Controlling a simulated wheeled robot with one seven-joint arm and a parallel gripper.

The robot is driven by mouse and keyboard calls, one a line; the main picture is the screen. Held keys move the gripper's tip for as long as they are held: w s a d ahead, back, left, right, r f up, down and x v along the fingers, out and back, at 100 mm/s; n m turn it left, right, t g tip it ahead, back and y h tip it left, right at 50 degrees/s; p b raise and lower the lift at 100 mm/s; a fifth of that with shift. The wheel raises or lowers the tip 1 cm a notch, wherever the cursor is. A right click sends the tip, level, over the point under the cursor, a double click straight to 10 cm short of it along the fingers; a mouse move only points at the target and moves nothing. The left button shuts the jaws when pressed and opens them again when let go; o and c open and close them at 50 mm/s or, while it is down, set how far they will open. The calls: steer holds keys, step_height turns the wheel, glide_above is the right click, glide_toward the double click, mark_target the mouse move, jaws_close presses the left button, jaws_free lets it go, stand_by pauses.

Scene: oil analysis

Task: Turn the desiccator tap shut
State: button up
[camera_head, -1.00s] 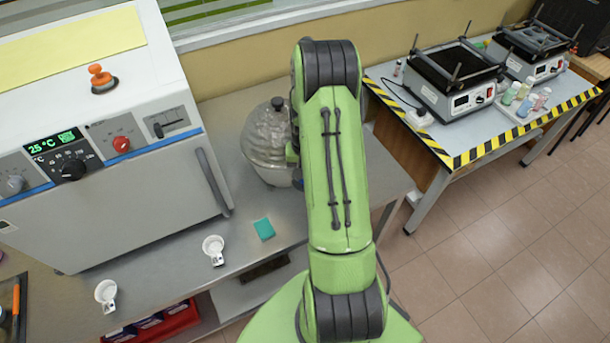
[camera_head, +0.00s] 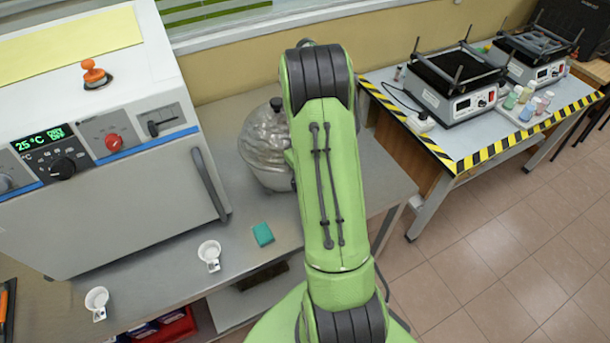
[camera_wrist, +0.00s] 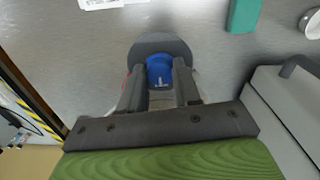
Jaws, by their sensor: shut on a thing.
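The desiccator (camera_head: 265,146), a rounded clear vessel with a black knob on top, stands on the grey bench in the head view, its right side hidden behind my green arm. In the wrist view, my gripper (camera_wrist: 160,76) has its two dark fingers closed on either side of a small blue tap (camera_wrist: 160,69) with a white mark. A dark grey rounded part lies just beyond the tap. The gripper is hidden by my arm in the head view. The desiccator body is mostly hidden behind the gripper in the wrist view.
A large oven (camera_head: 110,185) stands left of the desiccator. A teal block (camera_head: 263,234) and two small white cups, one of them here (camera_head: 209,254), lie on the bench front. A side table (camera_head: 440,140) with striped edges holds hotplates and bottles at right.

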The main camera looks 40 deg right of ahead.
stand_by(0.4)
steer(key=o, duration=1.1)
steer(key=shift+c, duration=0.2)
step_height(320, 180, up, 16)
steer(key=p, duration=0.1)
steer(key=shift+f, duration=0.1)
steer(key=s+a+r+t, duration=0.1)
steer(key=a+r+t, duration=0.1)
steer(key=a+r, duration=0.5)
steer(key=s+a+r+n+t, duration=0.1)
steer(key=s+a, duration=0.6)
steer(key=a, duration=0.1)
steer(key=s+a+r+t, duration=0.1)
steer(key=s+a+t, duration=0.1)
steer(key=s+a, duration=0.6)
steer(key=shift+r+n+t, duration=0.25)
steer(key=shift+n+t, duration=0.05)
steer(key=shift+n, duration=0.1)
